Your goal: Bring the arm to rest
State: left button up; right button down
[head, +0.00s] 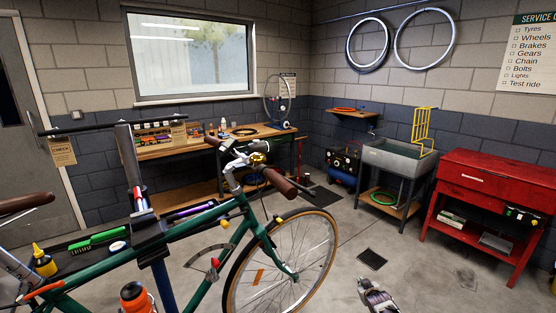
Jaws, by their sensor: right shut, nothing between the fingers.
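My right gripper (368,287) shows at the bottom edge of the head view, right of the bike's front wheel. Its fingers are shut and nothing is between them. It appears over the bare concrete floor, apart from the bike in the picture. The rest of my right arm is out of view below. My left gripper is not in view.
A green bike (190,238) hangs in a repair stand (162,275), its front wheel (283,268) left of my gripper. A red tool cabinet (490,180) and a grey sink (398,155) stand behind at right. Floor between is mostly clear, with a dark drain (372,259).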

jog(key=s+a+f+g, duration=0.1)
jog(key=s+f+g, duration=0.1)
jog(key=s+f, duration=1.2)
jog(key=s+a+f+g, duration=0.1)
jog(key=s+f+g, duration=0.2)
jog(key=s+f, duration=1.1)
jog(key=s+a+f+g, duration=0.1)
jog(key=s+f, duration=0.3)
jog(key=s, duration=1.6)
jog(key=s+a+f+g, duration=0.1)
jog(key=s+f+g, duration=0.2)
jog(key=s, duration=1.7)
jog(key=shift+s+f+m+g+y, duration=0.2)
jog(key=shift+f+m+g+y, duration=0.15)
jog(key=shift+f, duration=0.4)
